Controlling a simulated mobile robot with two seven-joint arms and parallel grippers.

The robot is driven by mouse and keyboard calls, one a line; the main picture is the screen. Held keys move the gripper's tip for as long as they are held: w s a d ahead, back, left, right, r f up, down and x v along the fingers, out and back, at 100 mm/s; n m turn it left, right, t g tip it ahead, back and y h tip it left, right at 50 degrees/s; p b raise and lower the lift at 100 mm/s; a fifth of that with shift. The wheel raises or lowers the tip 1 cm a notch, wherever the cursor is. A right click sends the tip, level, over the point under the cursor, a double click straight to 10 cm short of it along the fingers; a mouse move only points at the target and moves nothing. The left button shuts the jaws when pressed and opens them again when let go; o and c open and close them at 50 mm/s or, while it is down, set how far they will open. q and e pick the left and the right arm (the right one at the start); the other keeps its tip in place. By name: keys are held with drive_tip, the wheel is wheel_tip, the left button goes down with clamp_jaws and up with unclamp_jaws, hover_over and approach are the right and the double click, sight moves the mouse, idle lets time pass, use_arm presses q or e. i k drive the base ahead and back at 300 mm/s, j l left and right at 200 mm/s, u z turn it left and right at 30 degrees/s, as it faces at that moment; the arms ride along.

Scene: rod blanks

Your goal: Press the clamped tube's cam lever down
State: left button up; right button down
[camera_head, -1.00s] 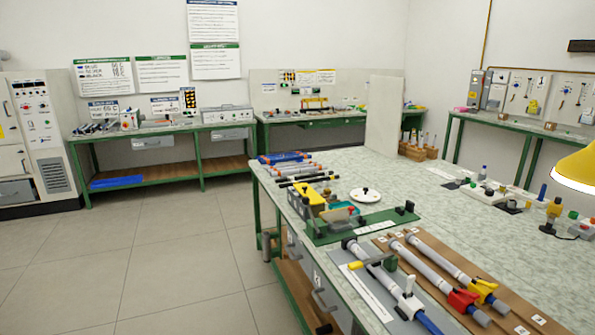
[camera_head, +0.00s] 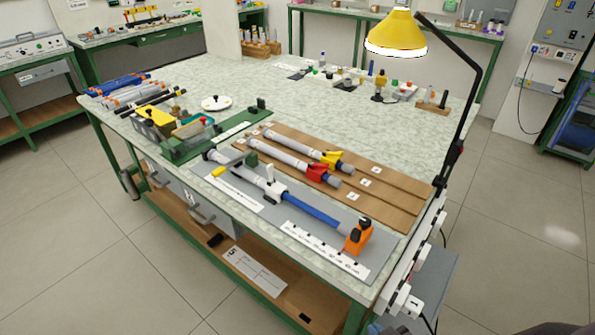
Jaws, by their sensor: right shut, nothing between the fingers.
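A long tube (camera_head: 238,172), grey-white at its left and blue at its right, lies on a grey mat (camera_head: 243,190) near the bench's front edge. A white collar (camera_head: 274,190) sits around its middle, with a white lever (camera_head: 269,173) standing up from it. An orange block (camera_head: 357,237) is at the tube's right end. My left gripper is out of view.
Behind lie two grey tubes with a red lever piece (camera_head: 317,172) and a yellow one (camera_head: 331,159) on brown boards (camera_head: 390,188). A green fixture (camera_head: 190,147) stands left. A yellow lamp (camera_head: 397,33) overhangs the back right. The bench's middle is mostly clear.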

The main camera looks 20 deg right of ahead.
sight(270, 167)
drive_tip(key=z, duration=0.4)
drive_tip(key=i+j+z, duration=0.1)
drive_tip(key=z, duration=0.35)
drive_tip(key=j+z, duration=0.2)
drive_tip(key=z, duration=0.2)
drive_tip(key=i+j+z, duration=0.1)
drive_tip(key=j+z, duration=0.6)
drive_tip(key=k+j+z, duration=0.1)
drive_tip(key=j+z, duration=0.3)
drive_tip(key=j, duration=0.45)
drive_tip(key=k+j, duration=0.1)
drive_tip(key=j, duration=0.5)
drive_tip(key=k+j+z, duration=0.1)
drive_tip(key=j, duration=0.45)
drive_tip(key=k+j, duration=0.1)
drive_tip(key=j, duration=0.5)
